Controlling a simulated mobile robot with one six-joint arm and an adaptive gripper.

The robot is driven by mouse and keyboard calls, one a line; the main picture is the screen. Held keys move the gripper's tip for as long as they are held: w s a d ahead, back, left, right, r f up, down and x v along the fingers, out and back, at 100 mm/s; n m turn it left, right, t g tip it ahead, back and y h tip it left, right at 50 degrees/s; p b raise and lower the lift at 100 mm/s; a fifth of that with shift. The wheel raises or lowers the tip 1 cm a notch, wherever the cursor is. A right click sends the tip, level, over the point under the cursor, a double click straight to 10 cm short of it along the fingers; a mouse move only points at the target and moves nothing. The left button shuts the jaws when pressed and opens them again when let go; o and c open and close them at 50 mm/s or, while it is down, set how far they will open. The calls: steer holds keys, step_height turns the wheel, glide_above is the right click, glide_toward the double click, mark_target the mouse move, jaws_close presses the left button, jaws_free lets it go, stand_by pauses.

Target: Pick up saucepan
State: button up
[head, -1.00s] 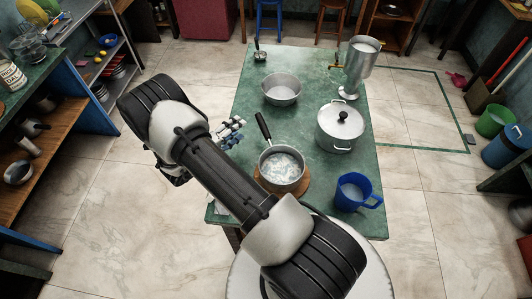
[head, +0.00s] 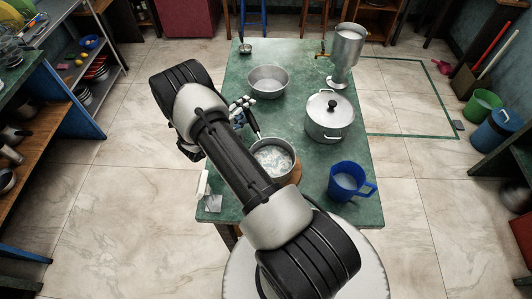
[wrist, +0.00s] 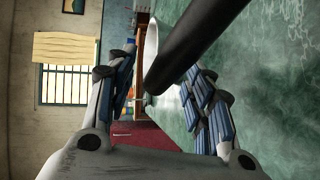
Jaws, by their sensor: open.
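The saucepan (head: 276,159) is a grey metal pan with whitish, mottled contents or interior. It stands on a round wooden board (head: 297,174) near the table's front, its left side partly behind my arm. Its black handle (head: 253,124) points to the back left, and its end is hidden by my gripper. My gripper (head: 242,108) is open at the handle's far end. In the wrist view the handle (wrist: 195,42) crosses large between the two blue-padded fingers of my gripper (wrist: 162,85), with gaps showing. Whether either finger touches the handle cannot be told.
A lidded pot (head: 329,117) stands right of the saucepan and a blue mug (head: 349,181) at front right. A metal bowl (head: 267,80) is behind my gripper. A tall metal vessel with a tap (head: 345,50) is at back right. The green table (head: 300,70) is bare between them.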

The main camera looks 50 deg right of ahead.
steer(key=shift+d, duration=0.1)
steer(key=shift+c, duration=0.6)
jaws_close()
stand_by(0.5)
